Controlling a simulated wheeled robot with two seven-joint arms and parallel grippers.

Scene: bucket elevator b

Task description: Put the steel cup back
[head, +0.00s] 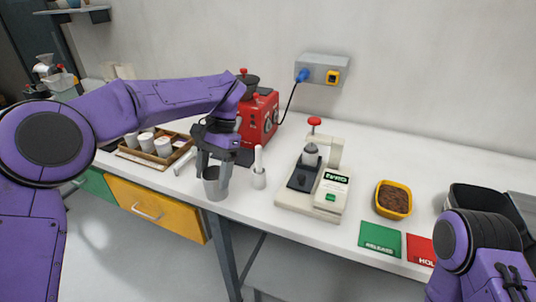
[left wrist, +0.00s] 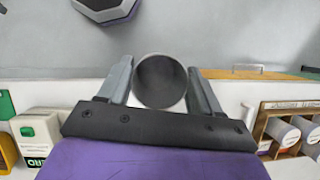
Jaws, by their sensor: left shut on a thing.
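The steel cup (head: 214,186) is a grey, tapered cup at the front edge of the white counter. My left gripper (head: 214,165) reaches down from above and is shut on it, one finger on each side. In the left wrist view the round dark cup (left wrist: 160,82) sits between the two fingers of my left gripper (left wrist: 160,88). The cup looks upright. I cannot tell whether it is clear of the counter. My right arm shows at the lower right of the head view, but its gripper fingers do not show.
A white bottle-shaped tool (head: 259,170) stands just right of the cup. Behind are a red machine (head: 262,115) and a wooden tray (head: 128,153) with white cups. To the right are a beige scale press (head: 312,195), a yellow bowl (head: 393,212), and green (head: 380,239) and red (head: 420,249) pads.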

